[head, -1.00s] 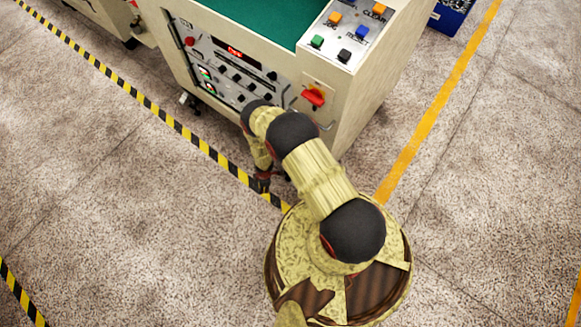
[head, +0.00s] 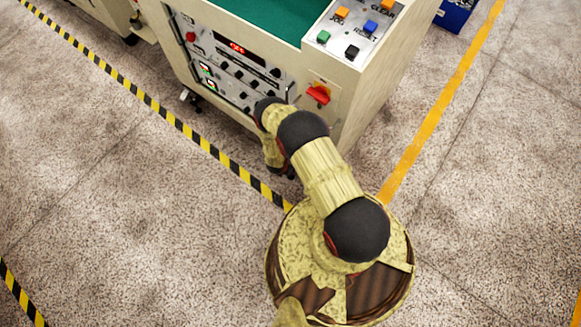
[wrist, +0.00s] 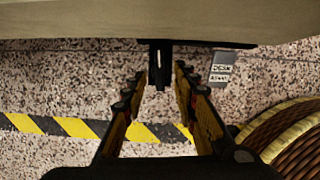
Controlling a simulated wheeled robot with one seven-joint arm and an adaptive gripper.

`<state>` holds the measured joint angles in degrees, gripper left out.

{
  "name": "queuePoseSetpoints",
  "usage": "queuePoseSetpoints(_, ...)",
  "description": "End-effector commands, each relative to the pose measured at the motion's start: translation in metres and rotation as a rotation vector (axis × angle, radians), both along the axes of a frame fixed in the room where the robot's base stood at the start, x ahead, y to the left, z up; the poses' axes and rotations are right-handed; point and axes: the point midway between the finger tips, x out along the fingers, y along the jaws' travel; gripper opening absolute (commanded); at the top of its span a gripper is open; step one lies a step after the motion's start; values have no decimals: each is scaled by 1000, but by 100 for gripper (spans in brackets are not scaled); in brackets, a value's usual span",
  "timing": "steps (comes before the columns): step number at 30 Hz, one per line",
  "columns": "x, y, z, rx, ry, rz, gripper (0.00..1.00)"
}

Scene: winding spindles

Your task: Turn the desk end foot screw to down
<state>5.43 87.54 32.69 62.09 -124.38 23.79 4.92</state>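In the wrist view, the foot screw (wrist: 160,66) shows as a dark narrow piece with a pale line on it, below the edge of the cabinet. A grey label tab (wrist: 221,68) next to it has small lettering that seems to begin with "DESK". My gripper (wrist: 158,80) is open, with one finger on each side of the dark piece. I cannot tell whether either finger touches it. In the head view, my arm hides the screw and most of my gripper, which is low at the cabinet's front.
The beige cabinet (head: 352,112) has a red rotary switch (head: 318,94) and a panel of knobs above my arm. Another foot (head: 189,96) stands at its left. A black-and-yellow floor stripe (head: 150,103) runs along the front. Open floor lies left and right.

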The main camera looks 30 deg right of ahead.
Motion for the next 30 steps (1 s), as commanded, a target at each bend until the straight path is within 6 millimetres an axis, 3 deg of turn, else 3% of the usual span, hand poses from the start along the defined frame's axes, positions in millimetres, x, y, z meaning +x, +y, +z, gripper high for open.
queuePoseSetpoints(1,1,-3,-12,0,0,-2,29)
queuePoseSetpoints(6,4,-9,-28,1,0,-1,29)
queuePoseSetpoints(18,6,-12,-33,1,0,-1,29)
queuePoseSetpoints(30,6,-12,-33,1,0,-1,6)
